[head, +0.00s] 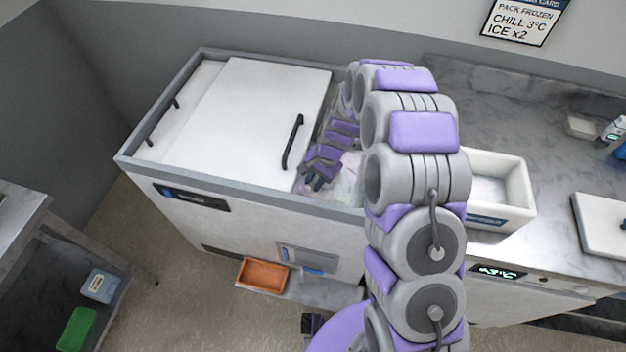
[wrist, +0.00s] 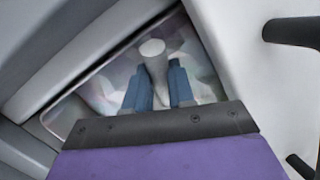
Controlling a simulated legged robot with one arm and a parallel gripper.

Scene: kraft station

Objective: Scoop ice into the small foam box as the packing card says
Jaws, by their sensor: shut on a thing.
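The ice chest (head: 300,203) stands at the centre left, its sliding white lid (head: 240,105) leaving the right part open. Pale ice (head: 348,180) shows in that opening, and it also shows in the wrist view (wrist: 95,92). My gripper (head: 316,182) reaches down into the opening. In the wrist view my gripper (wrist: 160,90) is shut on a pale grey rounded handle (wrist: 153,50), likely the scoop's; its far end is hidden. The small foam box (head: 500,185) is open on the counter to the right, partly behind my arm.
The lid's black handle (head: 292,142) stands close beside my gripper. A white foam lid (head: 603,222) lies on the counter at the right. An orange tray (head: 262,275) sits low before the chest.

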